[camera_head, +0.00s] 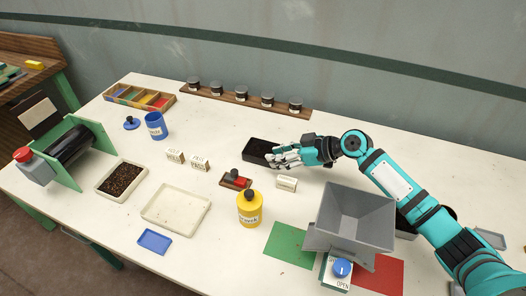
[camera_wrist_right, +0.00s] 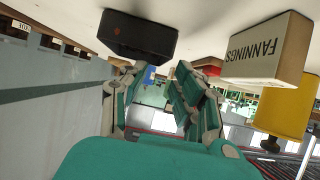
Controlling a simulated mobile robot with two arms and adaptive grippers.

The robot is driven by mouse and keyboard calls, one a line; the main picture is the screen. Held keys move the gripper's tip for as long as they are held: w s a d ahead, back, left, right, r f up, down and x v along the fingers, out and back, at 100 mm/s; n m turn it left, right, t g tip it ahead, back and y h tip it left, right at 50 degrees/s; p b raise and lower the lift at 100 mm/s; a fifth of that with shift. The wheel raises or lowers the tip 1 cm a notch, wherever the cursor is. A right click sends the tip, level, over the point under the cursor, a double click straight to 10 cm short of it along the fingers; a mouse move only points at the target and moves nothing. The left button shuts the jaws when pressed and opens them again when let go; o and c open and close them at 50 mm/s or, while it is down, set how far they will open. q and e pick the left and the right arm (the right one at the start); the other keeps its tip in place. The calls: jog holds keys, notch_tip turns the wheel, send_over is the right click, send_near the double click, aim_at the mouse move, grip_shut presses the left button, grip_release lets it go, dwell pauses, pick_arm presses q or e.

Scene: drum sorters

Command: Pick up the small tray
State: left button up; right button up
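A small black tray (camera_head: 256,147) lies on the white table near the middle, and it also shows at the top of the right wrist view (camera_wrist_right: 138,38). A small flat blue tray (camera_head: 154,241) lies near the table's front edge. My right gripper (camera_head: 273,159) is at the black tray's right side, partly covering it. In the right wrist view its fingers (camera_wrist_right: 157,88) are spread with nothing between them, and the black tray is beyond their tips. Whether they touch it I cannot tell. My left gripper is not in view.
A larger white tray (camera_head: 176,209) and a tea-filled tray (camera_head: 122,180) lie left.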

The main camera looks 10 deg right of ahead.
aim_at(263, 157)
jog(key=shift+w+a+f+p, duration=0.1)
jog(key=shift+w+a+p, duration=0.15)
jog(key=shift+a, duration=0.3)
jog(key=p+x, duration=0.1)
jog(key=x, duration=0.2)
jog(key=shift+a+f, duration=0.15)
jog(key=shift+a, duration=0.25)
jog(key=shift+w+a+f, duration=0.15)
jog(key=shift+a+f, duration=0.1)
jog(key=shift+f, duration=0.05)
jog(key=shift+d, duration=0.1)
grip_shut()
